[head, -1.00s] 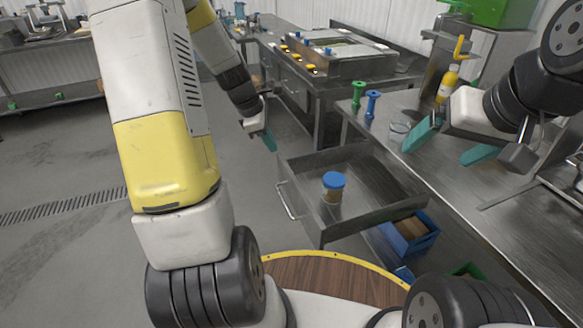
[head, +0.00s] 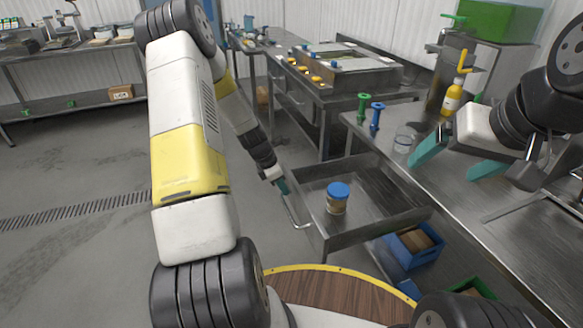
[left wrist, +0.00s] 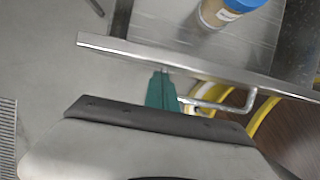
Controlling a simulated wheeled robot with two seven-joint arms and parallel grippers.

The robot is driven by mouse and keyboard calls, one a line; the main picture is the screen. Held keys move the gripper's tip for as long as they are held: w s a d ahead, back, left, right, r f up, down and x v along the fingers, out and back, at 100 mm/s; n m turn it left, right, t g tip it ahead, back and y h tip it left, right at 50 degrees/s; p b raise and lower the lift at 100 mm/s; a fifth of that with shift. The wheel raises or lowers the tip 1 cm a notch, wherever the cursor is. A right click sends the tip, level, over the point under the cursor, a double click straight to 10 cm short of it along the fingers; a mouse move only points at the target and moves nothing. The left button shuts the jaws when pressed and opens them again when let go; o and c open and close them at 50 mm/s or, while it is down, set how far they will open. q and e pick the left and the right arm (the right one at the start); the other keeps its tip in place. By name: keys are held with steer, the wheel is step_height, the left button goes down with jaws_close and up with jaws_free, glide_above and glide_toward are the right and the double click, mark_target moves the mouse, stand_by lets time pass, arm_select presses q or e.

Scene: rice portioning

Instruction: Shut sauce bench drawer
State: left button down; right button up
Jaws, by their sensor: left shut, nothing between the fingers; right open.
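The sauce bench drawer (head: 385,222) stands pulled out from the metal bench (head: 440,205), with a blue-lidded jar (head: 337,198) inside. Its bar handle (head: 296,212) is on the front panel. My left gripper (head: 284,187) is shut and empty at the drawer front, beside the handle. In the left wrist view the teal fingertips (left wrist: 161,92) are at the front panel's edge (left wrist: 200,66), next to the handle (left wrist: 225,105); I cannot tell whether they touch. My right gripper (head: 458,160) is open and empty above the bench top.
On the bench stand a green dispenser (head: 363,108), a blue one (head: 376,118), a clear cup (head: 403,141) and a yellow bottle (head: 453,98). Blue crates (head: 414,246) sit below the drawer. Open floor (head: 80,260) lies to the left.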

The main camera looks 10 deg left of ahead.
arm_select(q)
steer(key=shift+w+d+f, duration=0.1)
steer(key=shift+f, duration=0.1)
stand_by(0.3)
